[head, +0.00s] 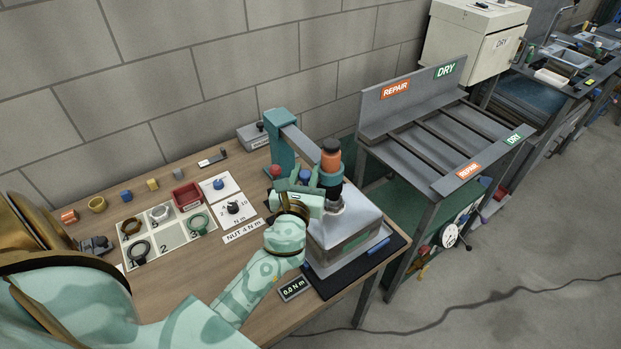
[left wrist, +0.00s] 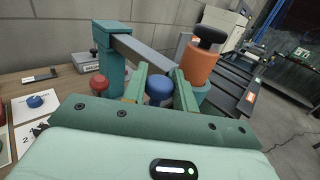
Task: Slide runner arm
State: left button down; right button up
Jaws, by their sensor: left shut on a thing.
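The runner arm is a grey bar (head: 300,141) reaching from a teal post (head: 281,150) at the bench's back. The bar (left wrist: 139,51), post (left wrist: 110,55) and orange spindle (left wrist: 202,65) also show in the left wrist view. My left gripper (head: 307,186) is at the runner, shut on a blue knob (left wrist: 159,86), which sits between its two fingers. A red knob (left wrist: 99,84) is left of the fingers. My right gripper is out of view.
A white sorting tray (head: 186,241) with rings, a red bin (head: 187,196) and a dial card (head: 233,208) lie left on the bench. A small display (head: 293,287) is at the front edge. A grey rack (head: 440,150) marked REPAIR and DRY stands right.

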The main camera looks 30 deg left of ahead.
pick_arm(q)
send_near(291, 143)
jog(key=w+a+r, duration=0.3)
jog(key=shift+w+a+f, duration=0.15)
jog(key=shift+w+a, duration=0.05)
jog(key=shift+w, duration=0.15)
jog(key=c, duration=1.1)
grip_release()
jog(key=shift+a, duration=0.1)
jog(key=shift+w+a+f, duration=0.1)
